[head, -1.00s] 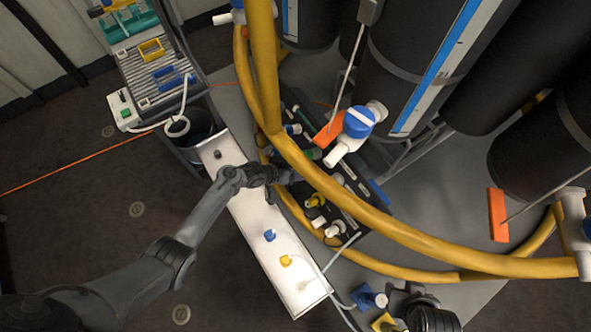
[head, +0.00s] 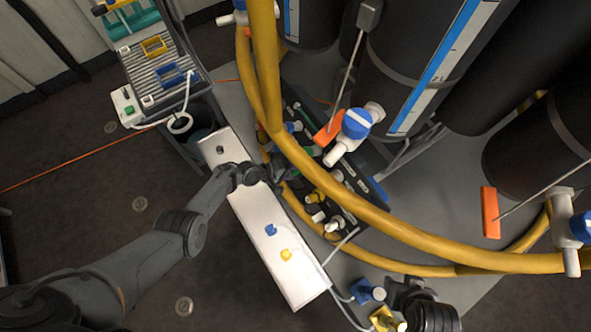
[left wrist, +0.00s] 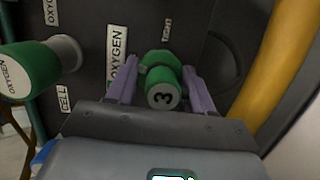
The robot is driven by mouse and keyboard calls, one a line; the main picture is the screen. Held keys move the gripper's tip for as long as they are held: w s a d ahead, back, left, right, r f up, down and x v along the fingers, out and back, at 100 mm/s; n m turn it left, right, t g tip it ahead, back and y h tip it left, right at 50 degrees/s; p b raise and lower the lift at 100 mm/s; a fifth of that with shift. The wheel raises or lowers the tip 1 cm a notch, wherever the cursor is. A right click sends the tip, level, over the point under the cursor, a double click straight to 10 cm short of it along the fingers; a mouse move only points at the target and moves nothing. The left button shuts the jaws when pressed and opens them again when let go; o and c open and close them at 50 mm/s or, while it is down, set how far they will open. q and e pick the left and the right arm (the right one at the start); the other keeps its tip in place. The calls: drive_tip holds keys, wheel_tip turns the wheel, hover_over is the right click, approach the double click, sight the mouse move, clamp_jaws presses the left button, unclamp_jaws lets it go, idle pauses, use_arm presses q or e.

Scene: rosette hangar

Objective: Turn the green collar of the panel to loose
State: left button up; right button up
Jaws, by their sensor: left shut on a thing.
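The green collar (left wrist: 160,62) is in the middle of the left wrist view, on the dark panel (left wrist: 90,22). My left gripper (left wrist: 160,90) is shut on the collar, with one pale finger on each side. In the head view my left gripper (head: 276,174) is at the panel (head: 345,203), beside the yellow hose; the held collar cannot be made out there. An OXYGEN label (left wrist: 121,55) is beside the collar; a smaller label above is hard to read. My right arm's dark end (head: 410,295) is at lower right, its fingers unclear.
A larger green OXYGEN fitting (left wrist: 35,68) sticks out left of the collar. A thick yellow hose (head: 330,188) arches over the panel. A white bench (head: 245,205) lies under my left forearm, with blue and yellow plugs. Dark tanks (head: 400,75) stand behind.

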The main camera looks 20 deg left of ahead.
use_arm(q)
drive_tip(key=shift+n, duration=1.1)
drive_tip(key=shift+f, duration=0.1)
drive_tip(key=o, duration=1)
drive_tip(key=shift+o, duration=0.2)
drive_tip(key=shift+s+a+r, duration=0.15)
drive_tip(key=shift+a+r, duration=0.05)
drive_tip(key=shift+r, duration=0.1)
drive_tip(key=p+v, duration=0.7)
drive_tip(key=v, duration=0.3)
drive_tip(key=shift+s+f, duration=0.2)
drive_tip(key=shift+f, duration=0.05)
